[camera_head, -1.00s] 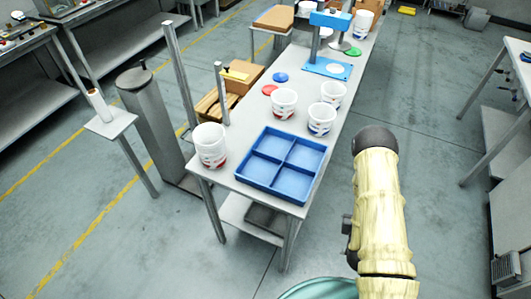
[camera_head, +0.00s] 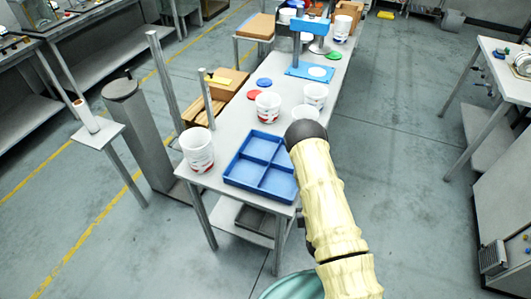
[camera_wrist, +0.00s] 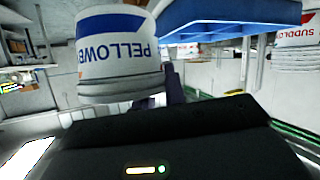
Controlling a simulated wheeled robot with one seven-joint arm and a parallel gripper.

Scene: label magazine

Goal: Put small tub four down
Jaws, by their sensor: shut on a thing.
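My gripper (camera_wrist: 165,92) is shut on a white tub (camera_wrist: 120,55) in the wrist view. The tub has a blue and red label with blue lettering that reads upside down in that picture. The dark fingers are at its rim and are partly hidden by it and the wrist housing. In the head view my arm's dark joint hides the gripper, and I cannot make out the held tub there. I see no number on it. A blue tray with four empty compartments (camera_head: 229,178) lies on the table's near end and shows beyond the tub in the wrist view (camera_wrist: 230,14).
White tubs stand on the table (camera_head: 318,122): one at the near left corner (camera_head: 198,150), one behind the tray (camera_head: 267,106), one further right (camera_head: 315,95), and one partly behind my arm (camera_head: 305,112). A blue stand (camera_head: 310,72) is further back.

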